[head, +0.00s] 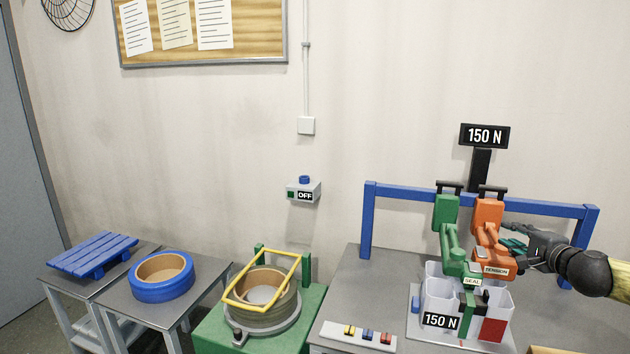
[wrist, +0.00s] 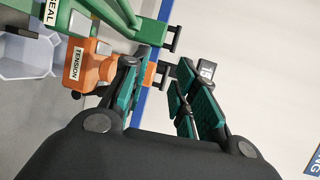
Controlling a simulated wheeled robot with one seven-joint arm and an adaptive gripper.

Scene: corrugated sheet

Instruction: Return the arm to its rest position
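My gripper (head: 513,239) is at the right in the head view, just right of the orange tension tool (head: 487,232). In the wrist view my gripper (wrist: 158,78) has its two teal-padded fingers apart. The handle end of the orange tool (wrist: 103,68) shows between and beyond the fingertips; I cannot tell whether they touch. The green seal tool (head: 453,237) stands to the left of the orange one and also shows in the wrist view (wrist: 125,25). My forearm runs off the right edge of the head view.
The tools stand on a grey table (head: 375,285) with a blue rail (head: 368,225) behind. A "150 N" display (head: 484,136) rises above them. White bins (head: 434,290) are below. A green stand (head: 214,328) holds a strap coil (head: 262,307). A switch box (head: 303,192) reads OFF.

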